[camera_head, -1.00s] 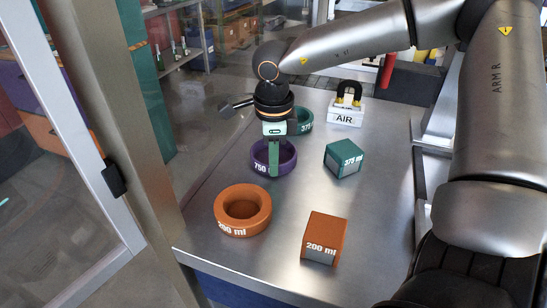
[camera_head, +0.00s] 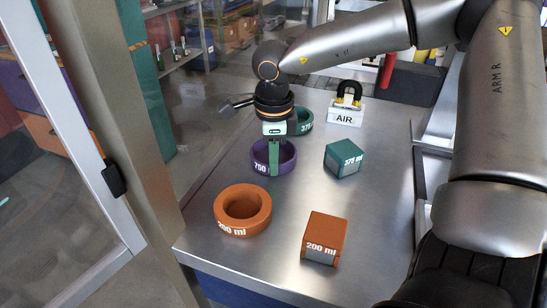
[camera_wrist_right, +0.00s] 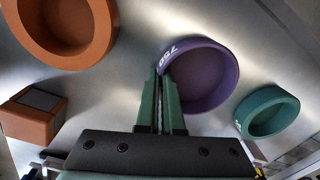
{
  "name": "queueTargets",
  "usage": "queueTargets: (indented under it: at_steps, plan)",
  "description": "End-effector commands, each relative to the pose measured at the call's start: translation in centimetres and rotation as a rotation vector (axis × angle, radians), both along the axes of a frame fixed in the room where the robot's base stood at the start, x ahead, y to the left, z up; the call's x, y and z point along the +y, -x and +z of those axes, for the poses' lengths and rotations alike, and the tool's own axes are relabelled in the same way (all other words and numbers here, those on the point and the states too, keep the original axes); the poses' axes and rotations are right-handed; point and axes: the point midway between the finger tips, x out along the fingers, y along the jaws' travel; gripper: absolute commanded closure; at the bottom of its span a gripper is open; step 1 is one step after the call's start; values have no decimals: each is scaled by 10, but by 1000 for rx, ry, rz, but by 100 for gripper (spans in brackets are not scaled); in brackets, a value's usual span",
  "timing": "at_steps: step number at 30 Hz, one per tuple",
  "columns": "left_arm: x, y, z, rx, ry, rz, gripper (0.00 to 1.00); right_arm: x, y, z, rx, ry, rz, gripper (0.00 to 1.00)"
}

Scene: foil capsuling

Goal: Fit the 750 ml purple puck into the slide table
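The purple 750 ml puck (camera_head: 287,161) is an open ring lying on the steel table, left of its middle. My right gripper (camera_head: 273,174) points down at its near wall; its green fingers partly cover the label. In the right wrist view the two fingers (camera_wrist_right: 162,72) are close together on either side of the wall of the purple puck (camera_wrist_right: 215,88), one inside the ring and one outside. They look shut on that wall. The puck looks to be still at table level. I cannot pick out the slide table for certain. My left gripper is not in view.
An orange 200 ml ring (camera_head: 229,222) and orange block (camera_head: 326,236) are nearer. A teal 375 ml block (camera_head: 344,158) is to the right, a teal ring (camera_head: 305,122) behind the gripper. A white AIR box (camera_head: 345,118) stands at the back. The table's centre (camera_head: 300,195) is clear.

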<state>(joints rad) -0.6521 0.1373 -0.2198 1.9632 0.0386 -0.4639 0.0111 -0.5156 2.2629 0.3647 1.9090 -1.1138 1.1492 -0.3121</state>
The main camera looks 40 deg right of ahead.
Motion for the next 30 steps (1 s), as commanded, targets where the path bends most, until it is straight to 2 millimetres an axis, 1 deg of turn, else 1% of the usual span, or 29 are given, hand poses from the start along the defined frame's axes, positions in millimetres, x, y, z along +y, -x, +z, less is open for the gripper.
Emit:
queueTargets:
  at_steps: [11, 14, 17, 24, 27, 30]
  plan:
    - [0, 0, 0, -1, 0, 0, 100, 0, 0, 0, 1, 0, 0, 100]
    - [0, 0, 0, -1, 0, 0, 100, 0, 0, 4, -1, -1, 0, 100]
    - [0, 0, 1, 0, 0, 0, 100, 0, -1, 16, -4, 1, 0, 100]
    - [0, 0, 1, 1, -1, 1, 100, 0, -1, 66, -6, 2, -2, 100]
    - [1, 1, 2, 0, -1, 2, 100, 0, -1, 83, -4, 1, -1, 100]
    - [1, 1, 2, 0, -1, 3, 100, 0, 0, 94, -2, 0, -1, 100]
